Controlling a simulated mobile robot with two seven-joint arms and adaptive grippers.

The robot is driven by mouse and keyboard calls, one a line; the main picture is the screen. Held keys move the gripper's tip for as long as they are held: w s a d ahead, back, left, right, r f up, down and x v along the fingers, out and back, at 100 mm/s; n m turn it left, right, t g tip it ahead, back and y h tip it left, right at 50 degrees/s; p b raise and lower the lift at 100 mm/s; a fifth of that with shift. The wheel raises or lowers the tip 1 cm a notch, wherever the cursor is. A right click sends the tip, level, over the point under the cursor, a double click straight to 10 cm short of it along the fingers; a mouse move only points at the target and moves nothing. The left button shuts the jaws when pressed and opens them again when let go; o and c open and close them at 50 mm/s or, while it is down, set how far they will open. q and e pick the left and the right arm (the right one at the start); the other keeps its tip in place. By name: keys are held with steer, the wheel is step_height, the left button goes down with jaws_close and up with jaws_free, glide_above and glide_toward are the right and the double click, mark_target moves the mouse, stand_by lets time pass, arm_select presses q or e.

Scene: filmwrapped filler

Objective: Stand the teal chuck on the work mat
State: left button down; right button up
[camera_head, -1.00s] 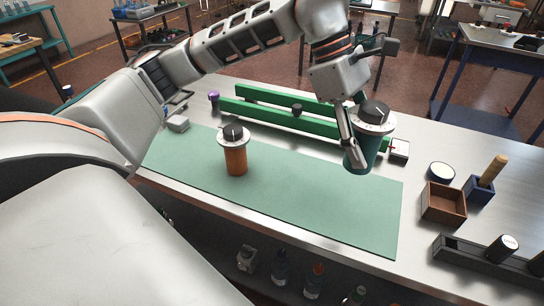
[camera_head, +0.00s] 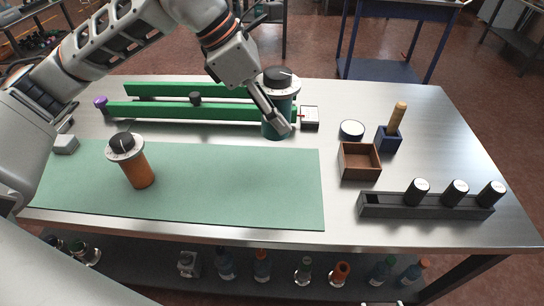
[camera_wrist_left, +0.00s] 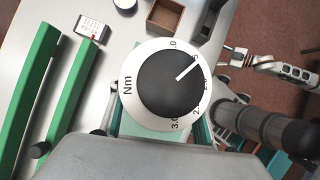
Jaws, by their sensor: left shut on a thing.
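The teal chuck (camera_head: 287,107) has a teal body, a white dial ring and a black knob on top. My left gripper (camera_head: 280,126) is shut on its body and holds it about upright, near the far right part of the work mat. Its underside is hidden, so its height is unclear. In the left wrist view the dial of the teal chuck (camera_wrist_left: 170,83) fills the middle and hides the fingers. The green work mat (camera_head: 235,185) lies flat along the bench's near side. My right gripper (camera_wrist_left: 236,58) shows small at the right of the wrist view.
An orange tool with a similar dial (camera_head: 138,170) stands on the mat's left part. Green rails (camera_head: 170,110) lie behind the mat. To the right are a brown open box (camera_head: 360,161), a blue holder (camera_head: 389,138) and a dark rack (camera_head: 425,206). The mat's right half is clear.

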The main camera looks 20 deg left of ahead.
arm_select(q)
step_height(320, 180, down, 14)
steer(key=shift+r, duration=0.2)
stand_by(0.4)
steer(key=c, duration=1.1)
jaws_free()
steer(key=shift+f, duration=0.1)
steer(key=shift+o, duration=0.2)
steer(key=v, duration=1.2)
steer(key=shift+d, duration=0.1)
